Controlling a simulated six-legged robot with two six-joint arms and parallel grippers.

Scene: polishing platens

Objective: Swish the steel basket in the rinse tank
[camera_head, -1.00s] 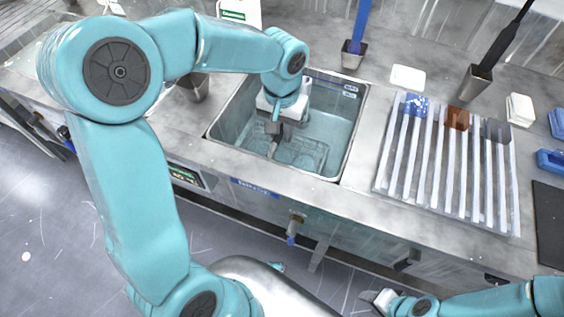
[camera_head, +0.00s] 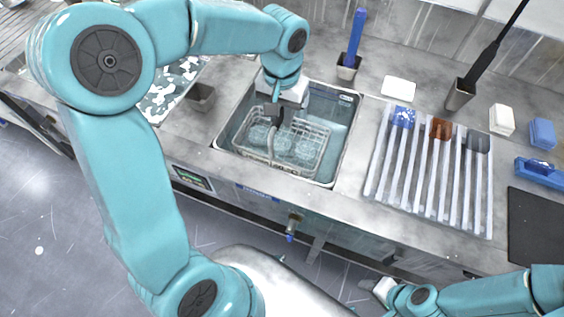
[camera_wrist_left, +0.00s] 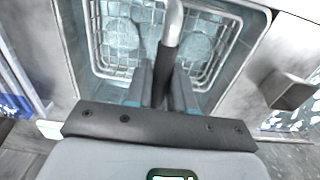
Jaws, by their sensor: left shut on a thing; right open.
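The steel basket (camera_head: 312,146) is a wire basket with several clear round pieces in it. It is in the rinse tank (camera_head: 347,140), a square steel sink with water, towards its left and front side. My left gripper (camera_head: 272,122) is shut on the basket's upright handle, and the wire basket also shows in the left wrist view (camera_wrist_left: 216,38) below the fingers (camera_wrist_left: 165,75). Whether the basket touches the tank floor I cannot tell. My right gripper (camera_head: 378,288) is low at the bottom of the head view, away from the counter, open and empty.
A white ribbed rack (camera_head: 412,180) with blue, brown and grey blocks stands right of the tank. A small grey cup (camera_head: 201,97) and a speckled mat (camera_head: 172,92) lie left.

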